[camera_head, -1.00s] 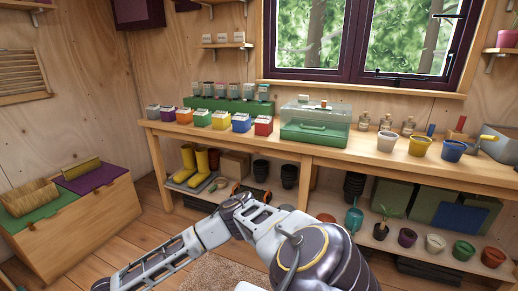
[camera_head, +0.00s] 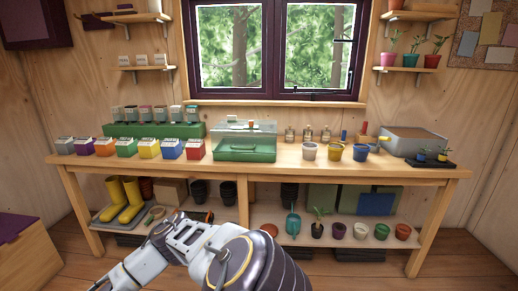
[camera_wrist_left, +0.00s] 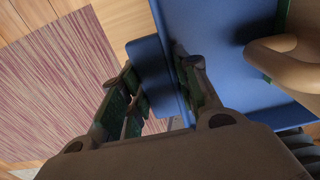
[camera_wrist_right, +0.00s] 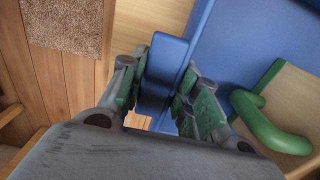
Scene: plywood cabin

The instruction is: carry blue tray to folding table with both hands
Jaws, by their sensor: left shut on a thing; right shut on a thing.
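The blue tray shows in both wrist views, in the left wrist view (camera_wrist_left: 150,60) and in the right wrist view (camera_wrist_right: 167,55). My left gripper (camera_wrist_left: 160,88) is shut on its rim, one finger on each side. My right gripper (camera_wrist_right: 157,92) is shut on another part of the rim. A tan curved handle (camera_wrist_left: 285,60) shows over the tray in the left wrist view, and a green curved handle (camera_wrist_right: 265,125) in the right wrist view. The head view shows neither the tray nor the fingers. I see no folding table.
A long wooden workbench (camera_head: 275,172) stands under the window, its top full of seed boxes, pots and a green case (camera_head: 245,150). Its lower shelf holds boots and pots. A wooden chest (camera_head: 28,255) is at lower left. Some floor is bare before the bench.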

